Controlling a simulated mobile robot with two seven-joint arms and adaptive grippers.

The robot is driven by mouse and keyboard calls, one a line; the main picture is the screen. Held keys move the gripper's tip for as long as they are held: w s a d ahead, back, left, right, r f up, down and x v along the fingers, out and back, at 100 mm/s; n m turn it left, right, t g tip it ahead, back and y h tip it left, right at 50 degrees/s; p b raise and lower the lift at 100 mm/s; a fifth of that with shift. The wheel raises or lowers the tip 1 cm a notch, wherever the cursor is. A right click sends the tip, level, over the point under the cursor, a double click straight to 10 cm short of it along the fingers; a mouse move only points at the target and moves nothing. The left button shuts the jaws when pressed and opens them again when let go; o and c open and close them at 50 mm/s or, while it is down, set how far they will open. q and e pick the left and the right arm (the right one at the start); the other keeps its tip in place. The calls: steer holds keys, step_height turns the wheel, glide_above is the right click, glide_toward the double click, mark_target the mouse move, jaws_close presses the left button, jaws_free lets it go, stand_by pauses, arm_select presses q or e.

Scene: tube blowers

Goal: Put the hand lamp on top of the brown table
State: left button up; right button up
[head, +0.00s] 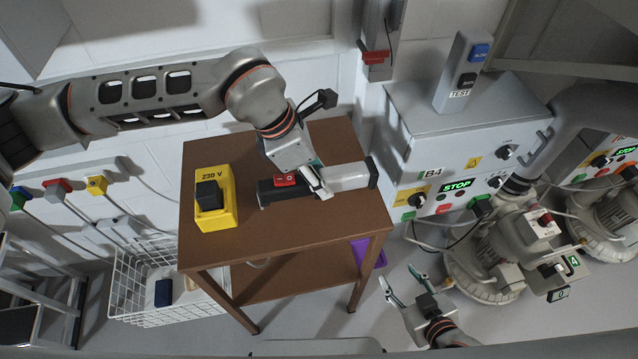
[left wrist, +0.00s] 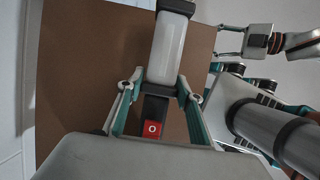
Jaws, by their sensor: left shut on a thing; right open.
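The hand lamp (head: 345,178) has a white tube, a black handle and end cap, and a red switch. It is over the top of the brown table (head: 215,245), lying level; I cannot tell whether it touches the top. My left gripper (head: 318,180) is shut on the lamp near where handle and tube meet. In the left wrist view the lamp's white tube (left wrist: 168,50) points away between the two fingers, with the red switch nearer. My right gripper (head: 408,290) is open and empty, low in front of the table's right side.
A yellow 230 V box (head: 214,205) stands on the table's left part. A white wire basket (head: 130,290) is on the floor at left. The grey B4 cabinet (head: 455,130) and blower machines (head: 490,260) stand at right. A purple thing (head: 368,252) is behind the table's right leg.

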arm_select(q)
step_height(320, 180, down, 3)
steer(key=shift+f, duration=0.1)
steer(key=o, duration=1.4)
steer(key=shift+a+r, duration=0.1)
steer(key=shift+r, duration=0.2)
steer(key=v, duration=1.1)
steer(key=shift+s+r, duration=0.15)
steer(key=shift+r, duration=0.1)
